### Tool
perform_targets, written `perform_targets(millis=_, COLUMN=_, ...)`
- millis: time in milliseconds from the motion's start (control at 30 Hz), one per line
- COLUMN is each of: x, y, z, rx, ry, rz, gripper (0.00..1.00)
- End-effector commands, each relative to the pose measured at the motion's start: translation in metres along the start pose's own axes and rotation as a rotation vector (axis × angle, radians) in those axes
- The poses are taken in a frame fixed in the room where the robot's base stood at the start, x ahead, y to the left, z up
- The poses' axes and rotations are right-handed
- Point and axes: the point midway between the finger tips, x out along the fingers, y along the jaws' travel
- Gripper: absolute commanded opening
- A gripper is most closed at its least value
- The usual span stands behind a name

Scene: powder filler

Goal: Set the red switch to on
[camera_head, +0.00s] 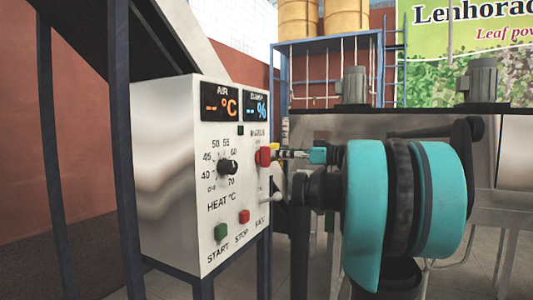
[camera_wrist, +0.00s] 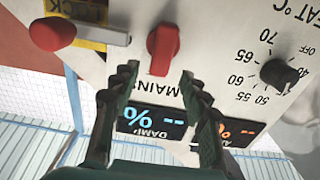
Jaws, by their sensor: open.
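The red switch (camera_head: 264,156) is a rotary handle on the front of a white control panel (camera_head: 180,180), near its right edge. In the wrist view the red switch (camera_wrist: 163,48) appears upside down beside the word MAINS, its handle running roughly up and down in the picture. My gripper (camera_wrist: 158,78) is open, its dark fingers on either side below the switch, with the switch just beyond the tips. In the head view my gripper (camera_head: 290,154) is level with the switch, close to its right; contact cannot be told. Any on/off marks are hidden or too small.
A black heat knob (camera_head: 228,167) sits left of the switch. Green start (camera_head: 221,231) and red stop (camera_head: 244,216) buttons are below. Displays (camera_head: 219,104) show dashes. A red-ended lever (camera_wrist: 52,33) by a yellow label (camera_wrist: 98,32) is close to my fingers.

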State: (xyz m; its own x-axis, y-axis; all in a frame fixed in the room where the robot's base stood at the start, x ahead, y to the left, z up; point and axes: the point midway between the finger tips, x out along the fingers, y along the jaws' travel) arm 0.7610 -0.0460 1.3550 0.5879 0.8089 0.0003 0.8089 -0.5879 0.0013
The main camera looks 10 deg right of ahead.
Motion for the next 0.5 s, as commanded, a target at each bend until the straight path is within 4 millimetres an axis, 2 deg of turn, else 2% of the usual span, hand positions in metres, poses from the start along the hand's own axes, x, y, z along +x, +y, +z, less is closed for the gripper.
perform_targets(millis=33, x=0.011, y=-0.002, z=0.000, rx=0.000, ry=0.000, rz=-0.005, gripper=0.45)
perform_targets(millis=200, x=0.039, y=-0.001, z=0.000, rx=0.000, ry=0.000, rz=-0.004, gripper=0.45)
perform_targets(millis=333, x=0.053, y=-0.001, z=0.000, rx=0.000, ry=0.000, rz=-0.003, gripper=0.45)
perform_targets(millis=500, x=0.061, y=0.000, z=0.000, rx=0.000, ry=0.000, rz=0.000, gripper=0.45)
